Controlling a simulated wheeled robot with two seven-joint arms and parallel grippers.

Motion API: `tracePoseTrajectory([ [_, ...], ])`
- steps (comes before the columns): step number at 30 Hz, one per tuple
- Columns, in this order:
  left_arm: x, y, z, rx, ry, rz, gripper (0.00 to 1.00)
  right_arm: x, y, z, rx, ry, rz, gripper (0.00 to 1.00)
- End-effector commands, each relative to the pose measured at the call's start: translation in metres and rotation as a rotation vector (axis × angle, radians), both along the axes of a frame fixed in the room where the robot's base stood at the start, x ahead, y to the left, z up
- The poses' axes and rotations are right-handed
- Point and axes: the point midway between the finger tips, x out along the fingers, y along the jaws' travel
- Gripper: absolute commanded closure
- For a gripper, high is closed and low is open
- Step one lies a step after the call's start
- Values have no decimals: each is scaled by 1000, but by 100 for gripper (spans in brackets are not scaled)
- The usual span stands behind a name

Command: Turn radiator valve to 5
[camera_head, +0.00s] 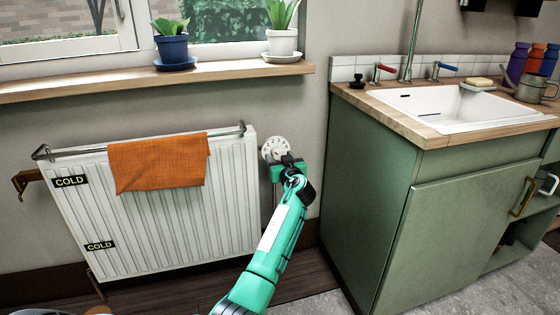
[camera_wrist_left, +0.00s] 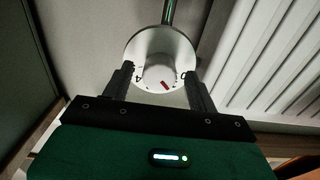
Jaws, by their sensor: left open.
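The radiator valve (camera_head: 274,148) is a white numbered dial at the right end of the white radiator (camera_head: 232,215). In the left wrist view its round white knob (camera_wrist_left: 160,68) stands in front of a wider white disc and carries a red mark on its lower side. The digits are too small to read surely. My left gripper (camera_head: 287,161) is at the valve, covering its lower right part. In the wrist view the open fingers (camera_wrist_left: 158,76) stand on either side of the knob, with a gap visible; I cannot tell whether either touches. My right gripper is not in view.
An orange towel (camera_head: 158,162) hangs over the radiator's rail. COLD labels (camera_head: 70,181) are on its left side. A green sink cabinet (camera_head: 370,195) stands to the right of my arm. A wooden sill (camera_head: 150,80) with two potted plants (camera_head: 173,48) runs above.

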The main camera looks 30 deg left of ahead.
Motion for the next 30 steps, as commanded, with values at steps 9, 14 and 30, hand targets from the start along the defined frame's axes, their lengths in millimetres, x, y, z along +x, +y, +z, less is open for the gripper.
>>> tracePoseTrajectory([
  [9,1,0,0,-1,-1,0,53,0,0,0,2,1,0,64],
  [14,0,0,0,-1,-1,0,84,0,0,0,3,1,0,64],
  [30,0,1,2,94,112,0,86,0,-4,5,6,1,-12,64],
])
